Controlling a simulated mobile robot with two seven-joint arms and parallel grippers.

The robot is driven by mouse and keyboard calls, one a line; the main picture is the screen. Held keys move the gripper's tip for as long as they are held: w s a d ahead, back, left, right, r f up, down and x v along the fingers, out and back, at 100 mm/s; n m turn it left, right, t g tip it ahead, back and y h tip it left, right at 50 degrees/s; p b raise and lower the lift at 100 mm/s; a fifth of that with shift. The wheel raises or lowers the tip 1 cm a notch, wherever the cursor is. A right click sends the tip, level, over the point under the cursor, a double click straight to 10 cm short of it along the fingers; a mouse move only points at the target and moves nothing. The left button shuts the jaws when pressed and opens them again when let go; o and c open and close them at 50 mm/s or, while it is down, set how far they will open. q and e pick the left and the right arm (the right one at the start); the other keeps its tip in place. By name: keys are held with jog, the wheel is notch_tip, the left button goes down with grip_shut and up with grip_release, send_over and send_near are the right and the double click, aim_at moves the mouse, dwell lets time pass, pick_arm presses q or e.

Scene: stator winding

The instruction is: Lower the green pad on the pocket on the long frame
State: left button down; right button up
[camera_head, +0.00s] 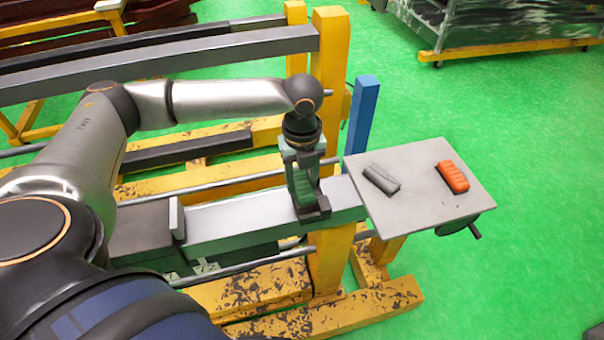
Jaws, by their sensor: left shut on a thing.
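My left gripper (314,213) points down over the right end of the near long grey frame (240,222). It is shut on the green pad (303,187), which shows between its fingers. The pad is upright and its lower end is close to the top of the frame. I cannot tell whether the pad touches the frame, and the pocket under it is hidden by the fingers. My right gripper is not in view.
A grey side table (415,200) stands right of the frame's end, with a dark grey block (381,179) and an orange block (453,177) on it. A blue post (362,115) rises behind. Yellow supports (330,262) hold the frame. Green floor lies open at right.

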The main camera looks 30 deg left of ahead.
pick_arm(q)
jog(key=shift+f, duration=0.3)
jog(key=shift+f, duration=0.15)
jog(key=shift+f, duration=0.8)
jog(key=shift+r+p, duration=0.15)
jog(key=shift+p, duration=0.3)
dwell(0.3)
